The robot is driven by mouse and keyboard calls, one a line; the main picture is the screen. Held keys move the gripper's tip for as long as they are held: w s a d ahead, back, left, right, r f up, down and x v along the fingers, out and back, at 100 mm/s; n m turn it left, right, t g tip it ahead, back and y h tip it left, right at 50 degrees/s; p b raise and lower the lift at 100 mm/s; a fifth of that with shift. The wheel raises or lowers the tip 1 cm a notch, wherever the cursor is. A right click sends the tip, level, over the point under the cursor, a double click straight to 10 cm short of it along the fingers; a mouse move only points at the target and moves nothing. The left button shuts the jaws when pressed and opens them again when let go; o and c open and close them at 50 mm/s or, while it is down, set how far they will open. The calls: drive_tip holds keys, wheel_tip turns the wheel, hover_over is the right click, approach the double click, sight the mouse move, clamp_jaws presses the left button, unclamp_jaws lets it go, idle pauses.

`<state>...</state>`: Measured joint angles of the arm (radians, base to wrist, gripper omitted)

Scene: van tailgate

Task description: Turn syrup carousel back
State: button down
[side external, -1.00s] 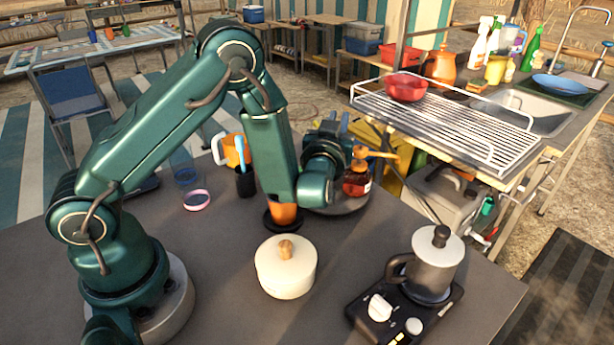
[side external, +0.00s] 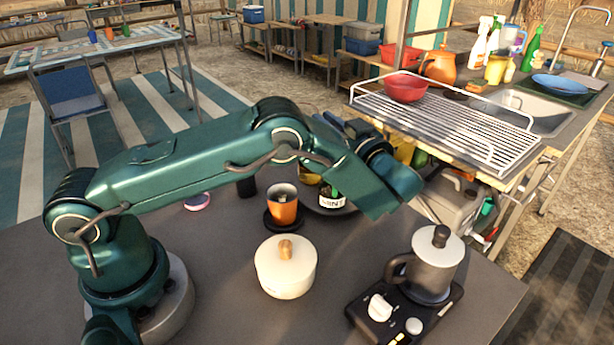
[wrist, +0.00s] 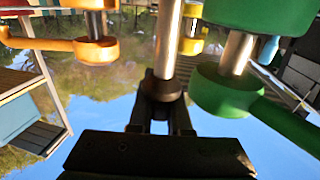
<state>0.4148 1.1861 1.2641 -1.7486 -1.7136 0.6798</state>
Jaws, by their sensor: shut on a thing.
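The syrup carousel (side external: 345,210) is a dark round tray on the table behind the orange cup, mostly hidden by my arm. A bottle (side external: 332,199) with a white label, seemingly reading "MINT", stands at its near side. In the wrist view, my gripper (wrist: 160,112) is shut on the carousel's metal centre post (wrist: 167,45), at its dark collar. An orange pump top (wrist: 95,50) is left of the post, a green pump top (wrist: 225,90) close on its right, and a yellow one (wrist: 192,45) behind. The fingers are hidden in the side view.
The orange cup (side external: 284,210) stands on a dark coaster just in front of the carousel. A cream lidded pot (side external: 286,270) and a moka pot (side external: 436,265) on a black burner are nearer. A wire rack (side external: 450,118) with a red bowl (side external: 406,87) is to the right.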

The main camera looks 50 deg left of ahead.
drive_tip(key=shift+s+a+r+n+g, duration=0.1)
drive_tip(key=shift+n+g, duration=0.2)
drive_tip(key=shift+g, duration=0.15)
drive_tip(key=shift+s+a+r+n+g, duration=0.1)
drive_tip(key=shift+n+g, duration=0.2)
drive_tip(key=shift+g, duration=0.15)
drive_tip(key=c, duration=0.9)
unclamp_jaws()
drive_tip(key=shift+o, duration=0.2)
drive_tip(key=shift+f, duration=0.1)
drive_tip(key=shift+d, duration=0.6)
drive_tip(key=shift+s+d, duration=0.1)
drive_tip(key=shift+d, duration=0.9)
wheel_tip(320, 180, up, 6)
drive_tip(key=shift+r, duration=0.5)
